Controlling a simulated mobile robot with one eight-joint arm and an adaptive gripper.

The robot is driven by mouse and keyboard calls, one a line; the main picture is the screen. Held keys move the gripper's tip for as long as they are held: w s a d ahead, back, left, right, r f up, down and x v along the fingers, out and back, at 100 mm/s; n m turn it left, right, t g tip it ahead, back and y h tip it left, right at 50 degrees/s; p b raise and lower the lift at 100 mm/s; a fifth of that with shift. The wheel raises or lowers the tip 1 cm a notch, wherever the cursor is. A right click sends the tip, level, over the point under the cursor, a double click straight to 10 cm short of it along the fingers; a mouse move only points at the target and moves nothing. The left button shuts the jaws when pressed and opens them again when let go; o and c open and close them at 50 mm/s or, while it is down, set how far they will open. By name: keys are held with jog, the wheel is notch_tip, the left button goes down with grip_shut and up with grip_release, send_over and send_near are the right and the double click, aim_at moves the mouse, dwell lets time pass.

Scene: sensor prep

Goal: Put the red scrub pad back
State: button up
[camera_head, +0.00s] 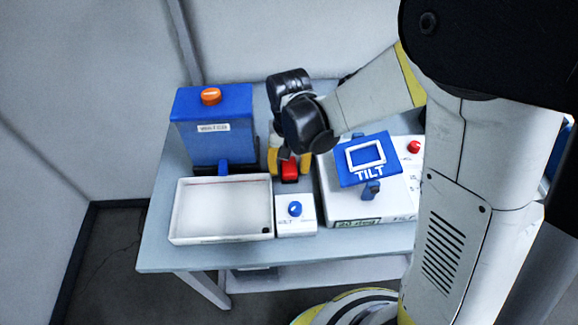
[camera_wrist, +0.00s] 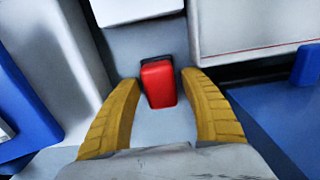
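The red scrub pad (camera_head: 290,171) is a small red block on the table, behind the small white box with a blue knob. In the wrist view the pad (camera_wrist: 159,84) shows a dark far end. My gripper (camera_head: 289,163) points down over it, with its yellow fingers on either side. In the wrist view my gripper (camera_wrist: 160,82) is open, with the pad between the fingertips. Narrow gaps show between pad and fingers, so I see no clear contact. The pad's underside is hidden.
A shallow white tray (camera_head: 178,215) is at front left, empty but for a small dark spot in one corner. A blue box with an orange knob (camera_head: 215,130) stands behind it. The knob box (camera_head: 296,222) is in front. A white unit (camera_head: 345,212) with a blue TILT plate (camera_head: 377,177) is close right.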

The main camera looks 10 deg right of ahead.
aim_at(290, 165)
notch_tip(290, 165, up, 13)
jog(key=p, duration=0.5)
jog(key=s+d+r+t, duration=0.7)
jog(key=s+d+r, duration=0.2)
jog(key=s+d, duration=0.2)
jog(key=shift+d, duration=1.25)
jog(key=shift+w, duration=0.1)
